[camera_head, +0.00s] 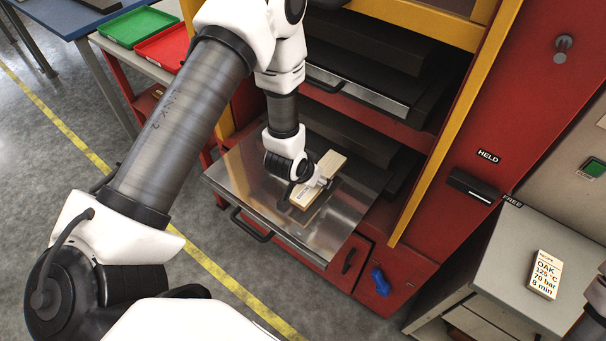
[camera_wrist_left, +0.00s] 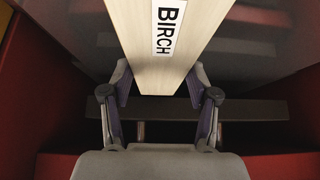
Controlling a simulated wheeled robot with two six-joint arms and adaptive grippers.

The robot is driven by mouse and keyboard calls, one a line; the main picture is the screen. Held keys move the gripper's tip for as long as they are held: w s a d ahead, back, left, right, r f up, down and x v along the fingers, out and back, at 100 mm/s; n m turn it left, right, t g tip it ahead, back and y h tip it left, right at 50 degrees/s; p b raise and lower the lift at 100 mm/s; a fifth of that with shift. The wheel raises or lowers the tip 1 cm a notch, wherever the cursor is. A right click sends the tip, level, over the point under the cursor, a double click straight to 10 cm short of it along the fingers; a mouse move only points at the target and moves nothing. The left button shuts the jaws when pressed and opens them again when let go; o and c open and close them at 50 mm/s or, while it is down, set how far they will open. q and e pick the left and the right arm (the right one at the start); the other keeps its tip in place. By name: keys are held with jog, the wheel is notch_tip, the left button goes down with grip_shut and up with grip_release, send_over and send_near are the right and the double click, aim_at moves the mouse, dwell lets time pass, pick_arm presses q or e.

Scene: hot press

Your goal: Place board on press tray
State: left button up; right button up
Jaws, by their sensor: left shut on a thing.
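A pale wooden board labelled BIRCH (camera_wrist_left: 165,40) is between the two fingers of my left gripper (camera_wrist_left: 160,88), which is shut on it. In the head view the board (camera_head: 330,163) is over the pulled-out shiny metal press tray (camera_head: 245,180). My left gripper (camera_head: 322,183) holds it near its middle from the side. A pale reflection shows on the tray below the board. I cannot tell whether the board touches the tray or hangs a little above it. My right gripper is not in view.
The red and yellow press (camera_head: 440,130) has another tray (camera_head: 355,90) above. A black lever (camera_head: 472,187) sits between HELD and FREE labels. Green (camera_head: 137,27) and red trays (camera_head: 165,48) stand at upper left.

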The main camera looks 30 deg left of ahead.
pick_arm(q)
jog(key=a, duration=0.1)
jog(key=w+a, duration=0.1)
jog(key=a, duration=0.1)
jog(key=w+a+f, duration=0.1)
jog(key=shift+a+f, duration=0.1)
jog(key=shift+a, duration=0.3)
notch_tip(320, 180, down, 3)
jog(key=b, duration=0.3)
jog(key=shift+s+d, duration=0.1)
jog(key=shift+d, duration=0.05)
jog(key=shift+f, duration=0.1)
jog(key=o, duration=1.2)
jog(key=shift+o, duration=0.2)
